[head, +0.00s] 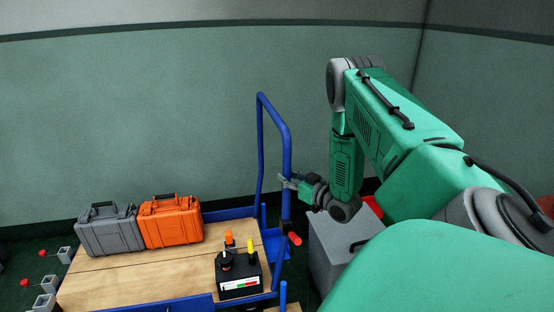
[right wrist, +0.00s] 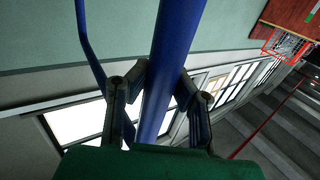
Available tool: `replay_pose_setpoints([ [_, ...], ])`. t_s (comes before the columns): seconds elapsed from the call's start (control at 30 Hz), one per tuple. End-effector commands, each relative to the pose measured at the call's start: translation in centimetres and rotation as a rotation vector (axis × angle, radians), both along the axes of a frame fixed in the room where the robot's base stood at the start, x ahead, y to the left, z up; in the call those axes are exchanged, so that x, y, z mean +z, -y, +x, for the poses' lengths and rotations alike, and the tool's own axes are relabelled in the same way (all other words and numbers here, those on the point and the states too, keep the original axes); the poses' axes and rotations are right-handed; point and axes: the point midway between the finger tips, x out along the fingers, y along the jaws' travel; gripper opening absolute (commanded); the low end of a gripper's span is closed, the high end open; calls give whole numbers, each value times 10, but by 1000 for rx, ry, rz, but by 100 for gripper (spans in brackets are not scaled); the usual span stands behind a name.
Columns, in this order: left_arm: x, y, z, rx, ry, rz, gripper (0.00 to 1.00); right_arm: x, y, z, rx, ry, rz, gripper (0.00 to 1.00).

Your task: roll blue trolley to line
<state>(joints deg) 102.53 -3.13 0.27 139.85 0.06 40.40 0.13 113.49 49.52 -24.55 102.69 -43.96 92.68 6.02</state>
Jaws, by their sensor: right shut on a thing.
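The blue trolley (head: 137,272) has a wooden deck and a tall blue tube handle (head: 287,150) at its right end. My right gripper (head: 286,181) is shut on the upright tube of this handle, below its top bend. In the right wrist view the blue tube (right wrist: 172,45) passes between the two fingers of the right gripper (right wrist: 160,85). My left gripper is not in view. No line on the floor can be made out.
A grey case (head: 107,230), an orange case (head: 171,221) and a black control box (head: 239,275) sit on the deck. A grey box (head: 335,255) stands right of the trolley. Grey brackets with red knobs (head: 48,284) are at left. A green wall (head: 150,120) is behind.

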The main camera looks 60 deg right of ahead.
Motion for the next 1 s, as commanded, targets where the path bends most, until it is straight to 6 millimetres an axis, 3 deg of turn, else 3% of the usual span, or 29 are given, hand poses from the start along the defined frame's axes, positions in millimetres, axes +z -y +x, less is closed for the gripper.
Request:
replay_pose_setpoints([
  [0.53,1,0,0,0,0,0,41,-2,4,-6,1,-7,2,0],
  [0.57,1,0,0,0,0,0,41,-2,4,-6,1,-7,2,28],
  [0.6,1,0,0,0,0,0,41,-2,4,-5,1,-7,2,42],
  [1.0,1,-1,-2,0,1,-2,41,-1,3,-8,1,-3,1,44],
])
